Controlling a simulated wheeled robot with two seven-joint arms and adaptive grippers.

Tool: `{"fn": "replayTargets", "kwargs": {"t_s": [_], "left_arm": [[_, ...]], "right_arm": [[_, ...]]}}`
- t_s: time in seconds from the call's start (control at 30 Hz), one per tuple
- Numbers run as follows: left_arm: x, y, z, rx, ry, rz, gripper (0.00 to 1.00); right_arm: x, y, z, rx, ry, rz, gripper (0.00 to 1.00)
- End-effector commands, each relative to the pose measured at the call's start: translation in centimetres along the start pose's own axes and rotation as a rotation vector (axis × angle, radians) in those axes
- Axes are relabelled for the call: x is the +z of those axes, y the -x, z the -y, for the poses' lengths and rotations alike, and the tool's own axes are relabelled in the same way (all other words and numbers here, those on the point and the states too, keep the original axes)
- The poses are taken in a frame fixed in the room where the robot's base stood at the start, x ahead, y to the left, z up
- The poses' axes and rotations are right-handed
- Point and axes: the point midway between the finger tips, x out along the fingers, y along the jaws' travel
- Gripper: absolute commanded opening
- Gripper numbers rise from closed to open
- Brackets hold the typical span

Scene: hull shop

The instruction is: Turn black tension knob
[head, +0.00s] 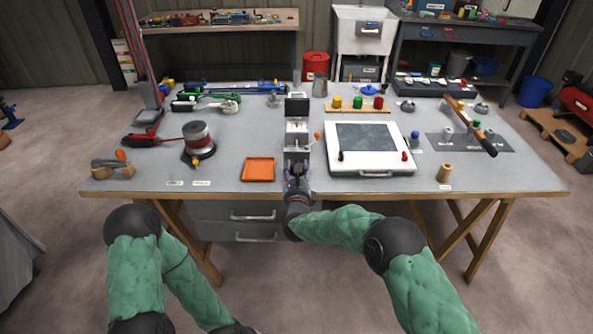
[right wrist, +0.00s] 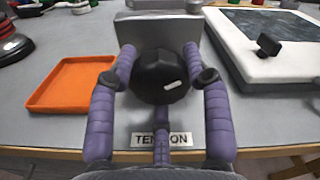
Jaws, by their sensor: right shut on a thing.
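The black tension knob (right wrist: 160,78) has a pale mark on its face and sits on the front of a grey metal block (right wrist: 163,30). The block stands at the table's front edge, where it also shows in the head view (head: 297,158). A label below the knob in the wrist view reads partly "TENSION" (right wrist: 160,139), with a finger part crossing it. My right gripper (right wrist: 160,76) is shut on the knob, with one purple finger at each side. In the head view my right gripper (head: 297,182) hides the knob. My left gripper is not visible; only the left arm shows at the lower left.
An orange tray (head: 258,169) lies left of the block. A white framed panel (head: 370,165) with small knobs lies to its right. A spool (head: 198,143) stands further left. A wooden peg (head: 444,172) stands near the front right. The grey tabletop between them is clear.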

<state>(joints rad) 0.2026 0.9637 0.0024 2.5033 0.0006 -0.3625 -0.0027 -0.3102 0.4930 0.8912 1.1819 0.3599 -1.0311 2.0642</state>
Motion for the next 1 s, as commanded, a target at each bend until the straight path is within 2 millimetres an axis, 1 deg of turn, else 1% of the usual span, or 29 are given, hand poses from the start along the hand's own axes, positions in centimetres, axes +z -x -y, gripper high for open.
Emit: {"fn": "replayTargets", "kwargs": {"t_s": [0.03, 0.47, 0.5, 0.53, 0.57, 0.87, 1.0], "left_arm": [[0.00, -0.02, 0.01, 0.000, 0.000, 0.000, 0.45], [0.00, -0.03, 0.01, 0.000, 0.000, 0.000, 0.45], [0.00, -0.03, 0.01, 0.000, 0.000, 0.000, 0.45], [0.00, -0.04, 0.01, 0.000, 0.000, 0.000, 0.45], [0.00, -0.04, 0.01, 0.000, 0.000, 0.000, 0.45], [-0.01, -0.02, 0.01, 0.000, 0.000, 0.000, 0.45], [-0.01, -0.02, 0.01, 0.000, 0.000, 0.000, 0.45]], "right_arm": [[-0.66, -0.09, 0.40, -0.009, -0.009, -0.013, 0.17], [-0.95, 0.04, 0.10, -0.003, -0.014, -0.017, 0.17], [-0.98, 0.06, 0.07, -0.002, -0.014, -0.018, 0.61], [-0.98, 0.07, 0.04, -0.002, -0.013, -0.018, 0.69], [-0.97, 0.08, 0.01, -0.001, -0.013, -0.017, 0.74], [-0.59, 0.13, -0.10, 0.002, -0.012, -0.011, 0.74], [-0.48, 0.87, -0.09, 0.002, -0.011, -0.009, 0.74]]}}
